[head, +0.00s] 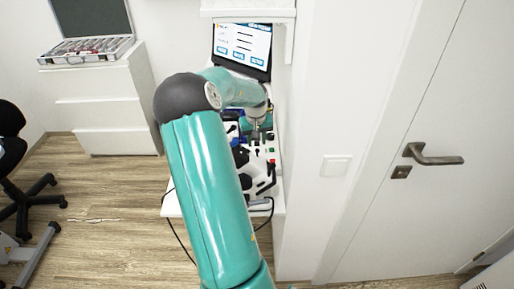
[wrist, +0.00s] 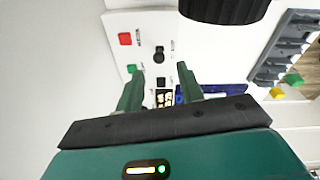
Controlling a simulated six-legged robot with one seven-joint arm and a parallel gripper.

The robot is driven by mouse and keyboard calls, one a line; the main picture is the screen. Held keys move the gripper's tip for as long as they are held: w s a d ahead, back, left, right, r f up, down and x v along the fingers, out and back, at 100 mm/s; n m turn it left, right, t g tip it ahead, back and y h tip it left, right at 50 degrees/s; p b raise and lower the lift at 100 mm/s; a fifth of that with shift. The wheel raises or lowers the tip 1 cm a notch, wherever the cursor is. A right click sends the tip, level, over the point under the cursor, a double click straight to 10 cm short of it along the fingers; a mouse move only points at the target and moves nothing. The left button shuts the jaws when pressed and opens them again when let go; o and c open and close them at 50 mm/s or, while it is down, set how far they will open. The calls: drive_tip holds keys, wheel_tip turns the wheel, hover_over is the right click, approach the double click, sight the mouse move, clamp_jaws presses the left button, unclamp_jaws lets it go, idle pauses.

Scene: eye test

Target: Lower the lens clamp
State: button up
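My gripper (wrist: 161,73) shows in the wrist view with its two green fingers apart. Nothing is clearly held between them. Beyond the fingers is the white face of a device (wrist: 108,22), with a red square button (wrist: 125,39), a black round knob (wrist: 159,54) and small dark and green parts. In the head view the black-and-white device (head: 262,183) stands on a white table, partly hidden behind my arm. My gripper is over its far part. I cannot make out which part is the lens clamp.
A thick black cylinder (wrist: 225,8) is at the top of the wrist view. A grey rack (wrist: 284,46) with green and yellow pieces is at right. In the head view, a screen (head: 242,45) stands behind the device, and a wall and door (head: 415,190) are at right.

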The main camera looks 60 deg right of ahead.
wheel_tip(320, 180, up, 8)
drive_tip(key=a, duration=0.1)
drive_tip(key=shift+s, duration=0.2)
drive_tip(key=shift+w+f, duration=0.1)
drive_tip(key=shift+c, duration=0.2)
drive_tip(key=n+g+y, duration=0.3)
drive_tip(key=n+g, duration=0.1)
drive_tip(key=g, duration=0.1)
approach(257, 152)
drive_tip(key=x, duration=0.7)
drive_tip(key=d+x, duration=0.1)
drive_tip(key=x, duration=0.3)
drive_tip(key=shift+w+f, duration=0.2)
drive_tip(key=shift+w, duration=0.2)
clamp_jaws()
